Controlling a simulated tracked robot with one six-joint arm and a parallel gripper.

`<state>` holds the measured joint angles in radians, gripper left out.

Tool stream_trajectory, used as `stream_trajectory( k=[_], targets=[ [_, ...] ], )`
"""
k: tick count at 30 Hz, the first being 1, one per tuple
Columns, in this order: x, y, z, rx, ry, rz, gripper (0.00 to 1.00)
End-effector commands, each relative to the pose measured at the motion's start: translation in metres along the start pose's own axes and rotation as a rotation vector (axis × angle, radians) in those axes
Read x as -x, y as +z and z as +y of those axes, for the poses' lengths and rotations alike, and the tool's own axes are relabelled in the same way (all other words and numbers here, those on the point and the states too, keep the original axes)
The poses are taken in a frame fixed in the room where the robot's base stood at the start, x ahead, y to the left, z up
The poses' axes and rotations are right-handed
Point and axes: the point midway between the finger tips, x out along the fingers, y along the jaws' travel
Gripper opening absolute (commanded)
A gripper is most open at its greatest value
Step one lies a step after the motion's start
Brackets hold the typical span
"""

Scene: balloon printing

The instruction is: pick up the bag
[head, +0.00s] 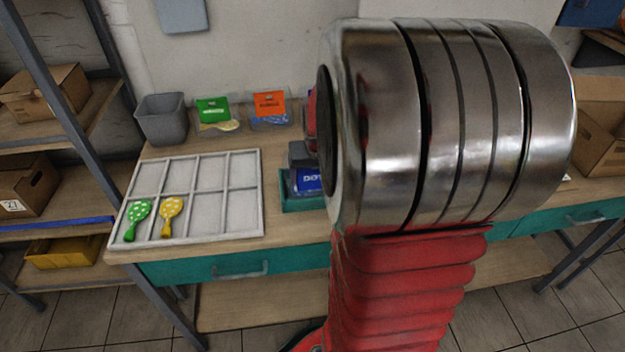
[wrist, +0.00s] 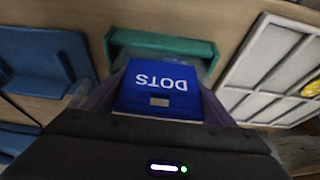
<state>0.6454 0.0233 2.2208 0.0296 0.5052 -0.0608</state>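A blue packet marked DOTS (wrist: 160,90) fills the middle of the wrist view, its lettering upside down, close in front of my gripper's dark body. In the head view the blue DOTS packet (head: 308,180) shows at the teal tray (head: 303,204), partly hidden by my arm. My gripper (head: 300,155) is just above it, mostly hidden. A green-topped bag (head: 213,112) and an orange-topped bag (head: 270,106) are at the back of the table.
A white divided tray (head: 232,226) holds a green dotted balloon (head: 138,218) and a yellow dotted balloon (head: 171,215). A grey bin (head: 162,118) stands at the back left. Shelves with boxes (head: 45,92) are at the left. My arm blocks the table's middle.

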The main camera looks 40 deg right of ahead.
Motion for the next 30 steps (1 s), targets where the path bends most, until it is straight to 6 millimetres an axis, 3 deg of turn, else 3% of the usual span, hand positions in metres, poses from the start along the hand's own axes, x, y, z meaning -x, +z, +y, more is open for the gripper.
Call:
stream_trajectory(
  k=[8, 20, 26, 30],
  targets=[
    [0.000, 0.000, 0.000, 0.000, 0.000, 0.000, 0.58],
    [0.006, -0.003, 0.000, 0.000, 0.000, 0.002, 0.57],
    [0.028, -0.013, 0.000, 0.001, 0.000, 0.004, 0.57],
    [0.055, -0.024, 0.000, 0.001, 0.000, 0.006, 0.57]
  ],
)
